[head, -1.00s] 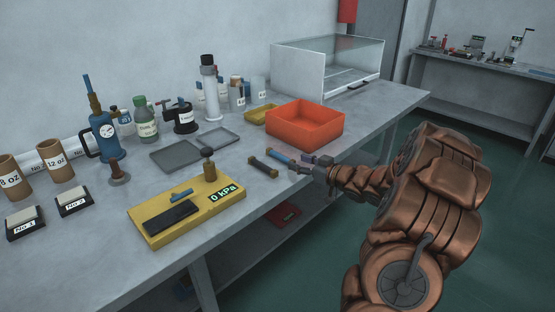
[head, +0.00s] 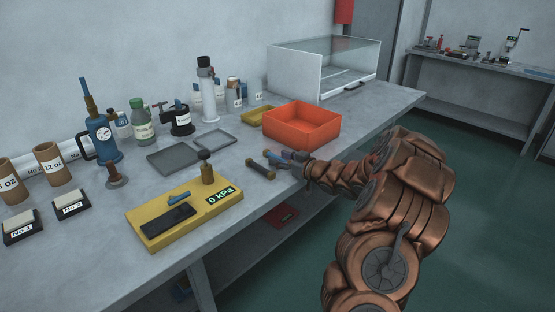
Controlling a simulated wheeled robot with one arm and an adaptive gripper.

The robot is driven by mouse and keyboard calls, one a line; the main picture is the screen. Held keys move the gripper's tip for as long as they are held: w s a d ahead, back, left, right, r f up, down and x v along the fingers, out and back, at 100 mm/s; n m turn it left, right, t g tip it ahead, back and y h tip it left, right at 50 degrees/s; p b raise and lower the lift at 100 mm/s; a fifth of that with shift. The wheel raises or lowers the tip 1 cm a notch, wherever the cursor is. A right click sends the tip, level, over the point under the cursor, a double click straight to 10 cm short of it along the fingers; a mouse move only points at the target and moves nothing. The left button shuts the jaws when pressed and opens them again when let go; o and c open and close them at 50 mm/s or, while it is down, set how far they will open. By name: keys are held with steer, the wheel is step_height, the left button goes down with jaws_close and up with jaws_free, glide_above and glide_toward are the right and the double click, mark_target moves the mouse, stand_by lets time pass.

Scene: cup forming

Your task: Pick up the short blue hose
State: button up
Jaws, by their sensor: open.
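A short blue hose (head: 272,157) lies on the grey bench near its front edge, in front of the orange bin. My gripper (head: 285,157) is open, low over the bench at the hose's right end, and partly covers it. Whether the fingers touch or straddle the hose is too small to tell. A second small blue piece (head: 179,198) lies on the yellow gauge board (head: 150,228).
The orange bin (head: 302,125) stands close behind my gripper. Grey trays (head: 174,157), bottles and a blue pump (head: 104,137) stand farther left. The bench front is mostly clear there.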

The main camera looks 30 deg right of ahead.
steer(key=shift+w, duration=0.2)
steer(key=shift+c, duration=0.2)
jaws_close()
